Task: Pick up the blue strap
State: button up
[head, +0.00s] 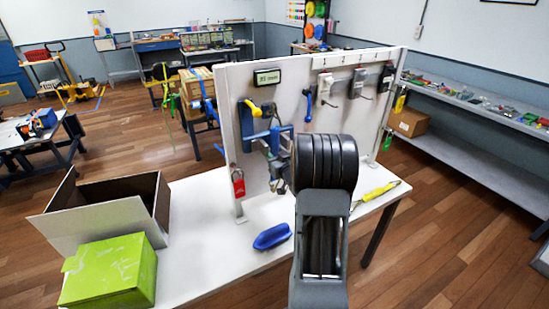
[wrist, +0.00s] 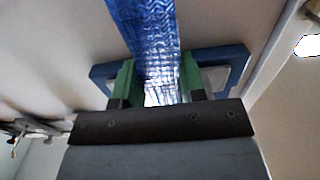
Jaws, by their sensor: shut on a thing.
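The blue strap (wrist: 152,35) is a woven band that runs from the top of the wrist view down between the green fingers of my gripper (wrist: 157,80). My gripper is shut on it, one finger on each side. Bluish blocks show behind both fingers.
The white upright panel (head: 325,120) stands on a white table (head: 205,200). A blue object (head: 271,236), a yellow tool (head: 375,194), an open box (head: 95,215) and a green box (head: 112,270) are on the table. A red padlock (head: 238,182) hangs at the panel's left edge.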

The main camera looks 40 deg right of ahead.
grip_shut()
jog(key=shift+r, duration=0.25)
